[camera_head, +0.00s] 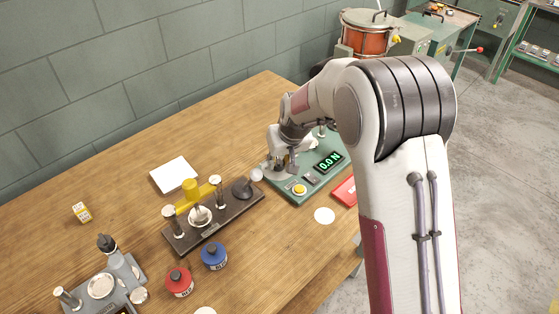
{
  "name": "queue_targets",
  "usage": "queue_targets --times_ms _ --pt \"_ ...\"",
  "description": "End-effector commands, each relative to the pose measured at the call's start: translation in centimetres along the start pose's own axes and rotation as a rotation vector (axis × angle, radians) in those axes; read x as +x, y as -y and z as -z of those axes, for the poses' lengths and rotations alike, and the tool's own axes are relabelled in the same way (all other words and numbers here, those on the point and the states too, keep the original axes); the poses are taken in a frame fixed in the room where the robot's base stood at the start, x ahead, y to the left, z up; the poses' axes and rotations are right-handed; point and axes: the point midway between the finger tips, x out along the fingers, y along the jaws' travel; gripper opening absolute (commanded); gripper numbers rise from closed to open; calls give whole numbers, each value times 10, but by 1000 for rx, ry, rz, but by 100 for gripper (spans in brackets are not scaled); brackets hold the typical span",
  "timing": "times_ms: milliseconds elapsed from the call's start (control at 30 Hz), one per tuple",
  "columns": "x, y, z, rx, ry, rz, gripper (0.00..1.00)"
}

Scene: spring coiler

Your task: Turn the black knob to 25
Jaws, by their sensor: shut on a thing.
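My gripper (284,165) reaches down over the left rear part of the green device (318,184). It is shut on a dark thing there, which I take to be the black knob. The fingers and the wrist cover most of it, so its scale and its setting cannot be read. The device has a lit display (329,161) reading 0.0 N and a yellow button (299,189) near its front.
Left of the device stands a dark base (217,227) with posts, a yellow part and a black round part (241,187). A blue pot (214,256) and a red pot (179,282) stand in front. A red object (345,191) lies at the right.

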Motion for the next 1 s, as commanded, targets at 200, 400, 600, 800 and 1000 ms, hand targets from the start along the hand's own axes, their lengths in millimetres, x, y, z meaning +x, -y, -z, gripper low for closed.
queue_targets --times_ms 200,400,600,800,1000 --pt "0 0 -1 0 3 0 39" --pt "0 0 -1 0 2 0 39" --pt "-1 0 0 0 1 0 39" --pt "-9 0 0 1 -1 0 39" --pt "-27 0 0 0 0 0 39"
